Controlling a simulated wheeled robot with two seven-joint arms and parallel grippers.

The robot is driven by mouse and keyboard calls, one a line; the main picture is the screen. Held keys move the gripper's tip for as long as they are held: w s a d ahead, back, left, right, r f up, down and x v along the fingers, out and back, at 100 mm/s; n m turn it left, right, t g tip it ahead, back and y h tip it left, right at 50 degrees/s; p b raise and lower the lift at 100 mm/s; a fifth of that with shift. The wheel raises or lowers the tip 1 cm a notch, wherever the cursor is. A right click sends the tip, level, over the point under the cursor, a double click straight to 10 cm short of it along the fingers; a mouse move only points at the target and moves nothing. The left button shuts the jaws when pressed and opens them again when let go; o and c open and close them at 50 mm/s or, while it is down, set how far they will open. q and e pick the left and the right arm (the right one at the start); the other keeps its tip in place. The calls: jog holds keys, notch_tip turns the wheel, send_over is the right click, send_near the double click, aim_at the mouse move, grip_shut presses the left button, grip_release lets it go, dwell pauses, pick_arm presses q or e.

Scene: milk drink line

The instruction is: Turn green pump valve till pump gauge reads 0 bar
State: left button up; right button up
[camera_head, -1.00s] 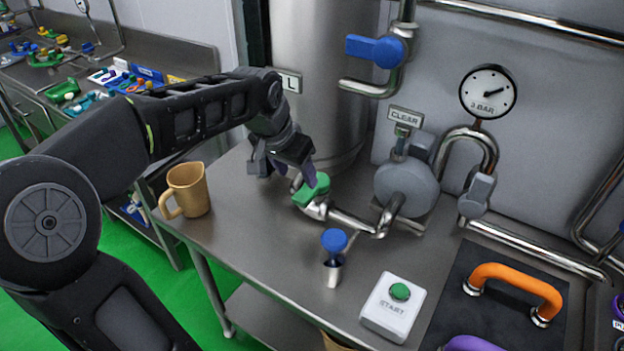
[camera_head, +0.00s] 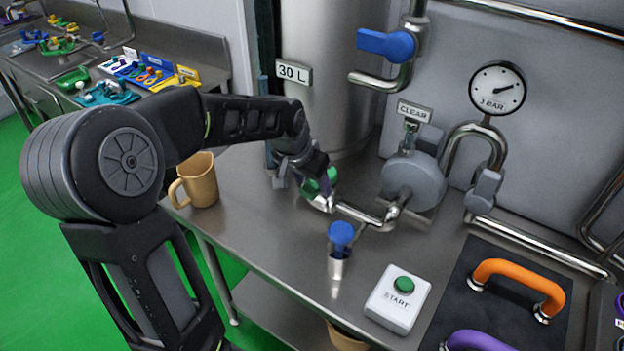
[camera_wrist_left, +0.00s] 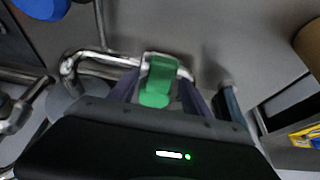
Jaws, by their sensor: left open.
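The green pump valve (camera_head: 318,186) sits on a steel pipe at the foot of the tank, partly hidden by my left gripper (camera_head: 303,185). In the left wrist view the green handle (camera_wrist_left: 158,82) lies between the two purple-grey fingers of my left gripper (camera_wrist_left: 158,90), which stand apart on either side of it. I cannot tell whether a finger touches it. The pump gauge (camera_head: 497,88) is a round white dial marked 3 BAR. Its needle points right and slightly up; the exact reading is too small to tell. The grey pump (camera_head: 411,185) stands below the CLEAR sign. My right gripper is not in view.
A blue-handled valve (camera_head: 388,44) is on the pipe above. A tan jug (camera_head: 198,181) stands at the table's left. A blue-topped plunger (camera_head: 340,235), a white START box (camera_head: 397,299) and an orange handle (camera_head: 518,280) are nearer the front.

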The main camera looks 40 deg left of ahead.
pick_arm(q)
jog(key=shift+c, duration=0.6)
grip_shut()
dwell(0.8)
